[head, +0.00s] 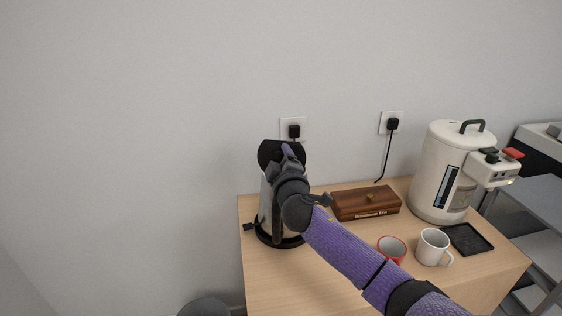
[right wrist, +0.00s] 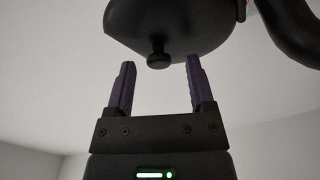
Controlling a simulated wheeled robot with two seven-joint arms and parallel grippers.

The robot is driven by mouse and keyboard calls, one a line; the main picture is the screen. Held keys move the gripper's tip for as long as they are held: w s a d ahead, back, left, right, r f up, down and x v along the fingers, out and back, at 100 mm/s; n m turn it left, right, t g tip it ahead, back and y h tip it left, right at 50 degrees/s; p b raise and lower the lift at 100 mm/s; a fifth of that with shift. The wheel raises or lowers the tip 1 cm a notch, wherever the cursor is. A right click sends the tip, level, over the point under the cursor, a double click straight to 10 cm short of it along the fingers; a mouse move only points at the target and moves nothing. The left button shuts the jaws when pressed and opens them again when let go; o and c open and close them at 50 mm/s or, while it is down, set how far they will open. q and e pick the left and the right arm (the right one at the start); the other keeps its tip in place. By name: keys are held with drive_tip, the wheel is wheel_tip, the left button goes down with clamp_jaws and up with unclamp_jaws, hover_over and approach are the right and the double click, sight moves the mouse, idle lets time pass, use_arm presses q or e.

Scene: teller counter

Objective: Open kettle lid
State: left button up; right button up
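The kettle (head: 264,207) is a silver-grey jug on a black base (head: 268,238) at the left end of the wooden table. Its black lid (head: 268,152) stands tilted up above the body. My right gripper (head: 287,155) is in front of the kettle's top and hides much of it. In the right wrist view the lid (right wrist: 172,25) is above the gripper (right wrist: 160,72), with its small knob (right wrist: 158,56) near the gap between the fingertips. The fingers are apart and hold nothing. The kettle's handle (right wrist: 292,32) curves at the upper right. My left gripper is out of view.
A wooden box (head: 366,205) stands right of the kettle. A red-rimmed mug (head: 391,250), a white mug (head: 432,247), a black tray (head: 467,239) and a large white dispenser (head: 446,175) are farther right. The table's front left (head: 275,280) is clear. My right arm crosses above the table.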

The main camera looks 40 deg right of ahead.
drive_tip(key=p+v, duration=0.1)
drive_tip(key=v, duration=0.9)
drive_tip(key=shift+p, duration=0.3)
